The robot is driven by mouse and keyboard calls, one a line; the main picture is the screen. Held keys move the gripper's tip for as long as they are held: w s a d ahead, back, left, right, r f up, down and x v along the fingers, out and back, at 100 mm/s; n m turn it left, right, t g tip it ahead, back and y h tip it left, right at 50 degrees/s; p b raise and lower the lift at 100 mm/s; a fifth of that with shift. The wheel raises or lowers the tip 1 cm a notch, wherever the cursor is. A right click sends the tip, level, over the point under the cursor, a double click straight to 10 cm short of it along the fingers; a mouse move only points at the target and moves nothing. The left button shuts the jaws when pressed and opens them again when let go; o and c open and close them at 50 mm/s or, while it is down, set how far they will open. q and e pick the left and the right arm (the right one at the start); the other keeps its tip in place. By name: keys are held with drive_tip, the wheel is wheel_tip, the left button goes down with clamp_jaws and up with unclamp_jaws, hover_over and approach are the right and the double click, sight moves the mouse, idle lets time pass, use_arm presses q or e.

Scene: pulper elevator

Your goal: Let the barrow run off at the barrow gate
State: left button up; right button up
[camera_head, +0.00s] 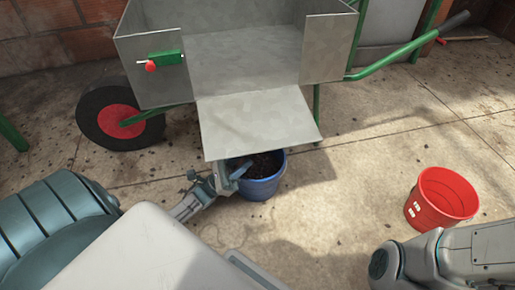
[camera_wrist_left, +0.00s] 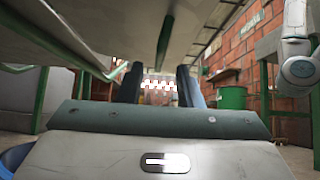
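The barrow (camera_head: 245,60) is a grey metal box on a green frame with a red-hubbed wheel. Its gate (camera_head: 256,122) is folded outward from the front opening and slopes down. A green latch (camera_head: 165,57) with a red knob is on the front wall left of the opening. My left gripper (camera_head: 236,172) is below the gate's lower edge, over the blue bucket (camera_head: 262,184); the gate partly hides it. In the left wrist view its two fingers (camera_wrist_left: 160,82) stand apart, with grey metal panels above. My right gripper is out of view; only my right arm shows.
The blue bucket holds dark material and stands under the gate. A red bucket (camera_head: 441,198) stands at the right, near my right arm. Dark bits are scattered on the concrete floor (camera_head: 355,195). The left wrist view shows a green drum (camera_wrist_left: 231,97) by a brick wall.

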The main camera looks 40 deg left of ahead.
sight(256, 147)
use_arm(q)
drive_tip(key=b+x, duration=0.1)
drive_tip(key=x, duration=0.5)
drive_tip(key=shift+r+b, duration=0.1)
drive_tip(key=shift+b, duration=0.2)
drive_tip(key=shift+c, duration=0.3)
clamp_jaws()
